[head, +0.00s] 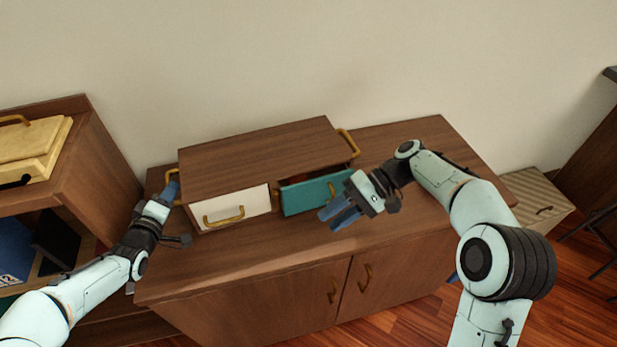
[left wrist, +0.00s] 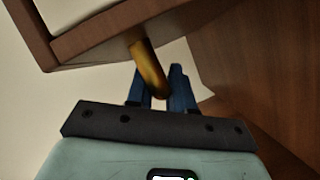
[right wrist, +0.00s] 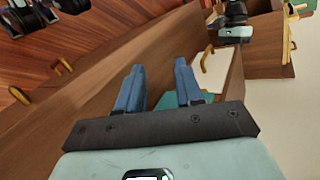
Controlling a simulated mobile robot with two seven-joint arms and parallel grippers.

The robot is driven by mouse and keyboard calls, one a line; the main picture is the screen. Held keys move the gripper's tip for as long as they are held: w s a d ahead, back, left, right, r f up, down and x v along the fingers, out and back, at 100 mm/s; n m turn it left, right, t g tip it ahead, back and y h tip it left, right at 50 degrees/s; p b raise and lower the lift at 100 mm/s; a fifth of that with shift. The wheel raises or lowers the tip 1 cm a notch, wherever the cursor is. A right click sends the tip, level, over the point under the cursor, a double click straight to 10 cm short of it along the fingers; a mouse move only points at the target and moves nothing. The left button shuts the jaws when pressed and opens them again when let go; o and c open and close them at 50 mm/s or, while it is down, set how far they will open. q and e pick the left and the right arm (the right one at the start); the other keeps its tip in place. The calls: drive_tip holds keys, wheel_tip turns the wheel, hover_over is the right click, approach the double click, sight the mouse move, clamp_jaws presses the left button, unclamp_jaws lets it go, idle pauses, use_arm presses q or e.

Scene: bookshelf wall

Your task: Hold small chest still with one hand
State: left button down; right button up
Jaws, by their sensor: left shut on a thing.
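The small chest (head: 255,152) is a brown wooden box on top of the low cabinet, with brass handles on its sides. Its white drawer (head: 236,207) at the left looks closed. Its teal drawer (head: 315,193) at the right is pulled partly out, with something reddish inside. My left gripper (head: 171,188) is at the chest's left side, shut on the brass side handle (left wrist: 148,68), which shows between its blue fingers in the left wrist view. My right gripper (head: 338,213) is open and empty, in front of the teal drawer; its fingers (right wrist: 158,88) are apart in the right wrist view.
The low brown cabinet (head: 395,215) has two doors with brass handles, and its top is bare right of the chest. A shelf (head: 100,150) with a yellow box (head: 35,150) stands at the left. A striped box (head: 538,195) is on the floor at the right.

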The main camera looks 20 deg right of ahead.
drive_tip(key=s+d+f+m+t, duration=0.1)
drive_tip(key=d+m+t, duration=0.2)
drive_tip(key=m+t, duration=0.2)
drive_tip(key=s+d+f+m+t, duration=0.1)
drive_tip(key=d+m+t, duration=0.2)
drive_tip(key=m, duration=0.9)
drive_tip(key=s+d+f+m+t, duration=0.1)
drive_tip(key=d+m+t, duration=0.3)
drive_tip(key=m+t, duration=0.3)
drive_tip(key=shift+s+d+m+t, duration=0.1)
drive_tip(key=shift+m+t, duration=0.2)
drive_tip(key=shift+m, duration=0.6)
drive_tip(key=shift+f+h, duration=0.1)
drive_tip(key=shift+h, duration=0.2)
drive_tip(key=x, duration=1.1)
drive_tip(key=shift+w+a, duration=0.2)
drive_tip(key=shift+w, duration=0.15)
clamp_jaws()
